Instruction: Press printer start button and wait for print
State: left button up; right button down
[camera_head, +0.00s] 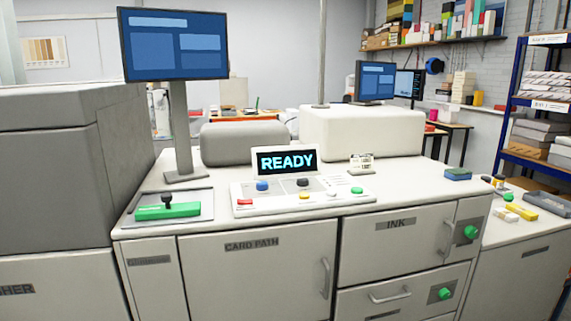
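The printer (215,221) is a wide light-grey cabinet across the middle of the head view. A small display (286,161) on its top reads "READY" in cyan letters. In front of it is a control panel (325,205) with several coloured buttons: a green button (356,190) at the right end, a red one (245,202) at the left, a blue one (262,186), a black one (302,182) and a yellow one (304,195). No label marks which is the start button. Neither of my grippers is in view.
A monitor (175,44) on a post and a green-handled device (168,210) stand at the printer's left. Its front has "CARD PATH" (258,270) and "INK" (396,236) doors. A grey machine (65,180) adjoins at left, a lower counter (520,230) at right.

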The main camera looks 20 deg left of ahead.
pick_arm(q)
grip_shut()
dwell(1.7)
